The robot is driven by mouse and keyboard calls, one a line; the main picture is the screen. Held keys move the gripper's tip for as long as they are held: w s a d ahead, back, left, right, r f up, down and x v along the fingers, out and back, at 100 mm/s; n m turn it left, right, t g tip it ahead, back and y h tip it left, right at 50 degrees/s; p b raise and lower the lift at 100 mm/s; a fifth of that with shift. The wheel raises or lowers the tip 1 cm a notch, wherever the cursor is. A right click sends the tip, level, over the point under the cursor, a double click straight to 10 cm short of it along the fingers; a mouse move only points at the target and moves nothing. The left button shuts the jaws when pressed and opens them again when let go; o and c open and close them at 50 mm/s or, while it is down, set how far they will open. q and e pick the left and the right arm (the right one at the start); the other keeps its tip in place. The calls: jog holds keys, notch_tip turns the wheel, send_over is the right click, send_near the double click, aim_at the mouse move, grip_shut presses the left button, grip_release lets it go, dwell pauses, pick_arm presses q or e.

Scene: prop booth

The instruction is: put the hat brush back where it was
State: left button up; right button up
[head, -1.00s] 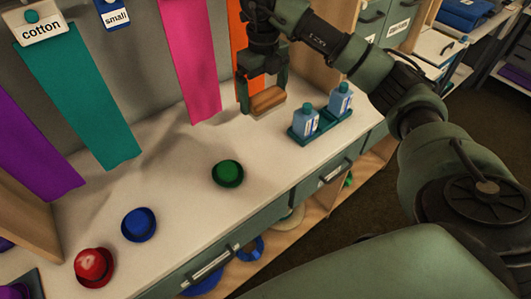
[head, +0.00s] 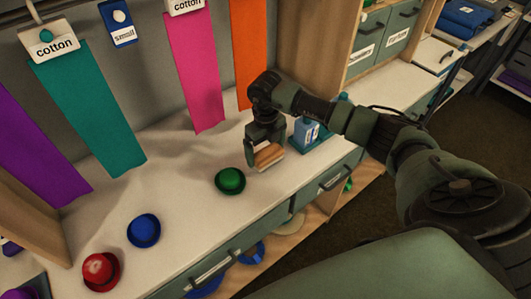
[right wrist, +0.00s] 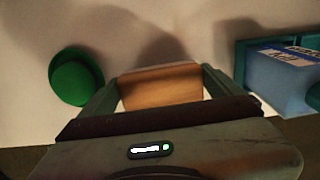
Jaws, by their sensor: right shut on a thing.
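The hat brush (head: 269,156), with a brown wooden back and a paler underside, is held in my right gripper (head: 264,158). It is low over the white counter, between the green hat and the blue bottles; I cannot tell whether it touches the counter. In the right wrist view, the brush (right wrist: 160,88) sits between the two fingers, which are shut on it. My left gripper is not in view.
A green hat (head: 230,181) is just left of the brush. Blue bottles (head: 303,132) in a teal tray (head: 320,141) stand to its right, partly behind my arm. Blue (head: 144,231) and red (head: 101,270) hats lie farther left. Colored cloth strips hang behind the counter (head: 185,215).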

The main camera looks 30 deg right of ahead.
aim_at(266, 150)
notch_tip(266, 150, down, 2)
jog(key=o, duration=1)
jog(key=shift+f, duration=0.1)
jog(key=shift+c, duration=0.2)
jog(key=shift+r, duration=0.25)
notch_tip(266, 150, up, 12)
jog(key=b, duration=0.2)
jog(key=shift+b, duration=0.35)
jog(key=shift+f, duration=0.1)
